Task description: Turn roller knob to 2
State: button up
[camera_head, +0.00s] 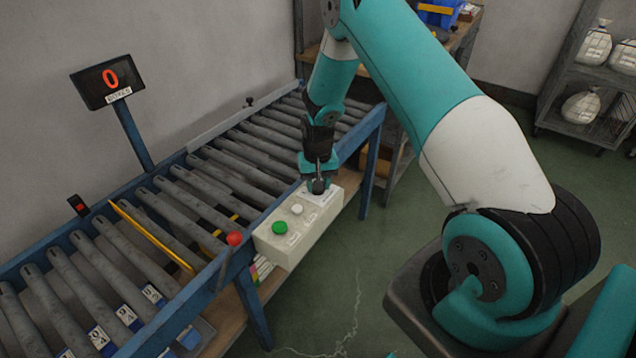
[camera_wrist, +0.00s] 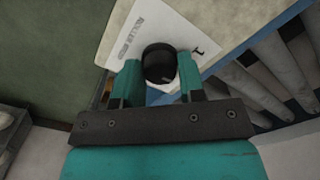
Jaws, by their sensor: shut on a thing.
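The black roller knob (camera_wrist: 159,64) sits on a white label plate (camera_wrist: 133,30) printed with "ROLLER" and a "1" in the wrist view. I cannot make out a "2" there. My gripper (camera_wrist: 160,82) has its two teal fingers on either side of the knob, shut on it. In the head view my gripper (camera_head: 319,178) points down onto the right end of the cream control box (camera_head: 300,228). The knob (camera_head: 318,187) shows there as a dark shape under the fingers. The knob's pointer direction is unclear.
The box also carries a green button (camera_head: 280,228) and a white button (camera_head: 297,209). A red-tipped lever (camera_head: 234,239) stands left of it. The roller conveyor (camera_head: 205,192) runs behind, with a display (camera_head: 108,82) reading 0. Open floor lies in front.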

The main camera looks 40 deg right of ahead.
jog(key=o, duration=0.9)
notch_tip(320, 180, up, 18)
jog(key=shift+f+b, duration=0.25)
jog(key=shift+b, duration=0.35)
jog(key=s+a+r+n+y, duration=0.1)
jog(key=s+a+r+n, duration=0.25)
jog(key=a+r, duration=0.4)
jog(key=s+a+r+n+y, duration=0.1)
jog(key=s+a+r+n, duration=0.1)
jog(key=s+a, duration=0.3)
jog(key=s+a+r+n+y, duration=0.1)
jog(key=s+a+r+n, duration=0.1)
jog(key=s+a, duration=0.4)
jog(key=s+a+r+n+y, duration=0.1)
jog(key=s+a+n, duration=0.3)
jog(key=s, duration=0.9)
jog(key=shift+s+a+r+n, duration=0.25)
jog(key=shift+a+r, duration=0.5)
jog(key=shift+r, duration=0.05)
